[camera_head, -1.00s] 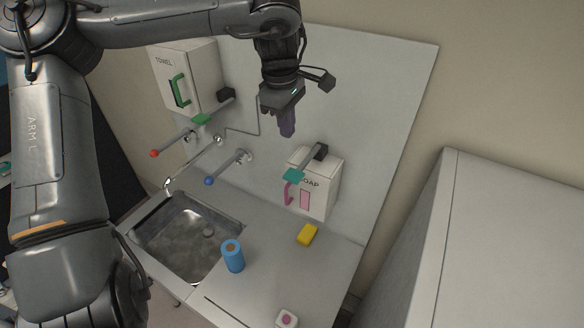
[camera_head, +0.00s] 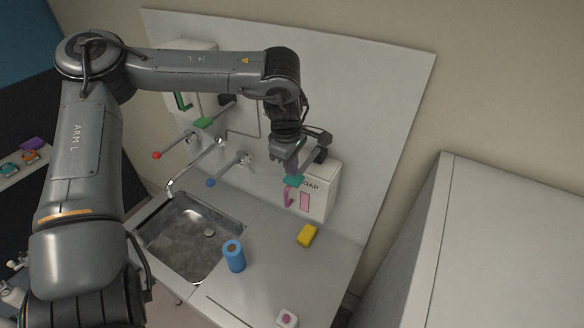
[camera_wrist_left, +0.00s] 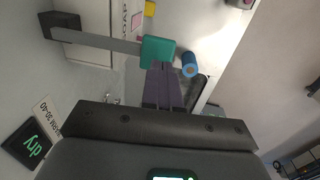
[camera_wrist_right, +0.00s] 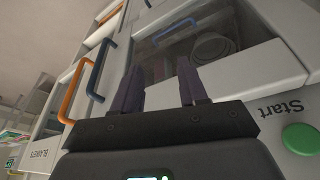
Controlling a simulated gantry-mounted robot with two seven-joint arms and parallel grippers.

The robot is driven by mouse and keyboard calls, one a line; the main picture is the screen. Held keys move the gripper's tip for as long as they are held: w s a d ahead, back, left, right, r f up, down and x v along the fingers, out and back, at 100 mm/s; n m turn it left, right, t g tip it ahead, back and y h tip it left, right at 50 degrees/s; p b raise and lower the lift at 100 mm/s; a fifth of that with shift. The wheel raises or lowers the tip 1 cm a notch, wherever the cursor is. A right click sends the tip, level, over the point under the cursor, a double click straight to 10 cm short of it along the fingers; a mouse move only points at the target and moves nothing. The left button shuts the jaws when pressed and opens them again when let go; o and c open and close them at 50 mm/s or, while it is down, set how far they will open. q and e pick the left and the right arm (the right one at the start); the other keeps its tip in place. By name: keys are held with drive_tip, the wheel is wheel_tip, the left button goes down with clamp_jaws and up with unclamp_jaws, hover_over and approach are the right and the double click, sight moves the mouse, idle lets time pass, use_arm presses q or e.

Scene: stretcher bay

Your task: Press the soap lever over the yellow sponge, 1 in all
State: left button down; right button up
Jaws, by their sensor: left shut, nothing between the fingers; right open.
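The white SOAP dispenser (camera_head: 325,197) hangs on the back panel. Its lever ends in a teal paddle (camera_head: 293,181), which also shows in the left wrist view (camera_wrist_left: 158,50). The yellow sponge (camera_head: 307,236) lies on the counter below the dispenser, and its edge shows in the left wrist view (camera_wrist_left: 150,8). My left gripper (camera_head: 290,176) is shut and empty, pointing down at the teal paddle. Its fingertips (camera_wrist_left: 162,66) overlap the paddle's edge; I cannot tell whether they touch. My right gripper (camera_wrist_right: 158,72) is open and empty, away from the dispenser.
Red-tipped (camera_head: 156,155) and blue-tipped (camera_head: 211,182) tap levers stick out at left. A green Start button (camera_wrist_right: 300,138) is near my right gripper.

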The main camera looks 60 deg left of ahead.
use_arm(q)
drive_tip(key=shift+w+f, duration=0.15)
drive_tip(key=shift+f, duration=1.05)
